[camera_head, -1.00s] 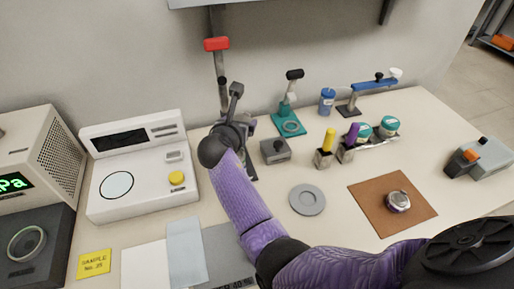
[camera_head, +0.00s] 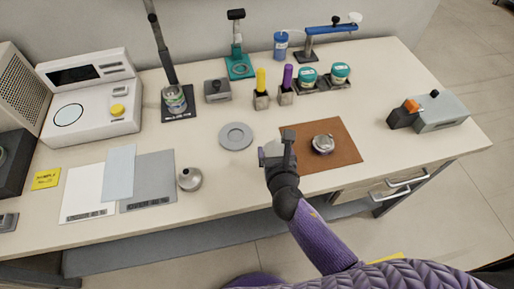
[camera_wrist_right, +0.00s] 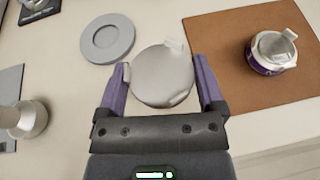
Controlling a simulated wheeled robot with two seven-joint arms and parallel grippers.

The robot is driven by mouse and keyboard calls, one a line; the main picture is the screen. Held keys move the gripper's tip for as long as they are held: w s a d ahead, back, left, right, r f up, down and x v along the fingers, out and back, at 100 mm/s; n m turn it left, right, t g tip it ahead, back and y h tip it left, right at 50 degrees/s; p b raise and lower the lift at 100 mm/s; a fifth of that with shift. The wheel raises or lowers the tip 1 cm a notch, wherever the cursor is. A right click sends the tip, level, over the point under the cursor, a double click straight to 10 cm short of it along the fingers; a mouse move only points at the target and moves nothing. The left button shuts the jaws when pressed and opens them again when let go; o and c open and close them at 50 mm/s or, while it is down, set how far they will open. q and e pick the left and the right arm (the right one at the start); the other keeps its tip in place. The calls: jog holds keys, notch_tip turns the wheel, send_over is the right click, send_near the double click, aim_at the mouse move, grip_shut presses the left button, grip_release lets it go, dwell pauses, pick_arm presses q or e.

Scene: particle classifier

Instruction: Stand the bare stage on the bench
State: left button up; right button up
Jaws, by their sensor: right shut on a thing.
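My right gripper (camera_head: 277,150) is shut on a round silver piece, which I take to be the bare stage (camera_wrist_right: 162,78). In the right wrist view it sits between the two purple fingers (camera_wrist_right: 160,85), its pale round top facing the camera and a small tab at its upper right edge. It is over the bench (camera_head: 222,165), between a grey ring plate (camera_head: 236,136) and a brown mat (camera_head: 340,157). I cannot tell whether it touches the bench. In the head view the gripper mostly hides it. My left gripper is not in view.
A silver and purple can (camera_head: 322,144) stands on the brown mat, right of my gripper. A silver funnel-like piece (camera_head: 190,179) is to the left. Another can (camera_head: 174,98) stands on the black stand base. Bare bench lies around the ring plate.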

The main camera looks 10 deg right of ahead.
notch_tip(320, 180, down, 5)
jog(key=b, duration=0.3)
jog(key=shift+f, duration=0.25)
jog(key=shift+r, duration=0.25)
jog(key=shift+f, duration=0.15)
jog(key=o, duration=1.1)
jog(key=shift+r, duration=0.3)
pick_arm(q)
jog(key=p, duration=0.1)
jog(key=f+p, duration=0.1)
jog(key=p, duration=0.1)
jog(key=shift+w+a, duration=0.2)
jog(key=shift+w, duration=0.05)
pick_arm(e)
jog(key=v, duration=1.2)
